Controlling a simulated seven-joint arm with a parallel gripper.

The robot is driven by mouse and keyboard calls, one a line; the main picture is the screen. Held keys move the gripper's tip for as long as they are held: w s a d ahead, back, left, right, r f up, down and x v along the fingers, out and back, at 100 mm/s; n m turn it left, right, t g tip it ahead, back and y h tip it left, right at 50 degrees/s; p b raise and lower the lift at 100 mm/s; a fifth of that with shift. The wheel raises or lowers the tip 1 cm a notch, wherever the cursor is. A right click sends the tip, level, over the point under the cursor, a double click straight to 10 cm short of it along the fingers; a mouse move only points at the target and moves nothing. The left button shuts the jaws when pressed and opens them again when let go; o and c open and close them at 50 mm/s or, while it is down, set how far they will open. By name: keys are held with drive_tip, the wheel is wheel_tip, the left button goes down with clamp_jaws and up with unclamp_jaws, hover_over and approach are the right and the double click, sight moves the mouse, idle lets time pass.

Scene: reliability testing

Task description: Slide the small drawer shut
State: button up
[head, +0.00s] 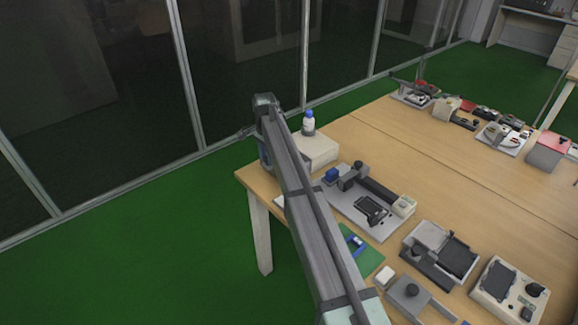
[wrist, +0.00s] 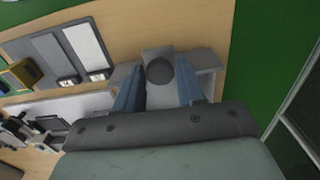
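In the wrist view, my gripper (wrist: 159,88) has its two blue fingers spread apart. Between them shows a pale grey piece with a round dark knob (wrist: 160,72), which looks like the small drawer. I cannot tell whether the fingers touch it. A light grey box body (wrist: 207,64) shows beside and behind the fingers, close to the table edge. How far the drawer stands out is unclear, since the fingers and gripper body cover part of it. In the head view my arm crosses the middle, and I cannot make out the gripper or the drawer there.
In the head view, a white box (head: 318,150) carries a blue-capped bottle (head: 309,122) at the table's far left corner. A phone fixture (head: 370,209) and a grey device (head: 440,251) stand right of my arm. Glass panels line the back. Bare wood (head: 400,150) lies between device rows.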

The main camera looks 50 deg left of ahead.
drive_tip(key=c, duration=0.3)
drive_tip(key=shift+w, duration=5.85)
drive_tip(key=o, duration=0.5)
drive_tip(key=shift+o, duration=0.2)
drive_tip(key=shift+r, duration=0.2)
drive_tip(key=shift+r, duration=2.3)
